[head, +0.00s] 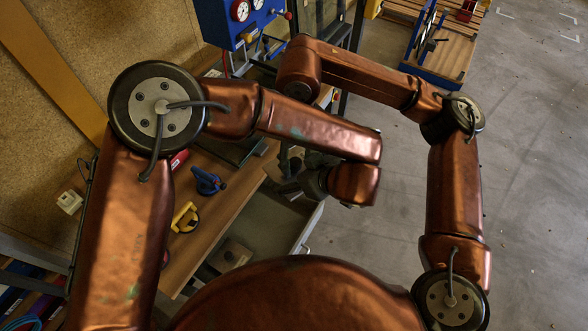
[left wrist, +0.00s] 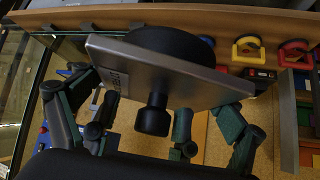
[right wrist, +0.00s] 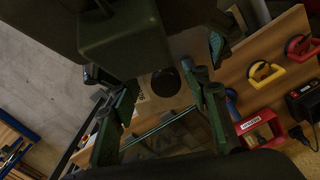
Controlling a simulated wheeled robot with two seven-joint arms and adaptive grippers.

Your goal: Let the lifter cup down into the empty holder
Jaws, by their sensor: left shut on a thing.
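In the left wrist view a grey plate-like body with a black round cup (left wrist: 165,42) on top and a black knob (left wrist: 152,116) below sits at my left gripper (left wrist: 148,112); I take this as the lifter cup. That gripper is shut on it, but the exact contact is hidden. In the head view my left gripper (head: 298,182) is over the open drawer, its load hard to make out. A pale block with a dark round spot, perhaps the empty holder (head: 232,253), lies low in that drawer; a similar one shows in the right wrist view (right wrist: 145,97). My right gripper (right wrist: 158,95) looks open.
A blue lifter (head: 208,181) and a yellow lifter (head: 185,217) stand on the wooden bench (head: 228,192). A red one (right wrist: 301,47) shows in the right wrist view. A blue gauge panel (head: 245,22) is at the back. The floor (head: 530,150) at right is clear.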

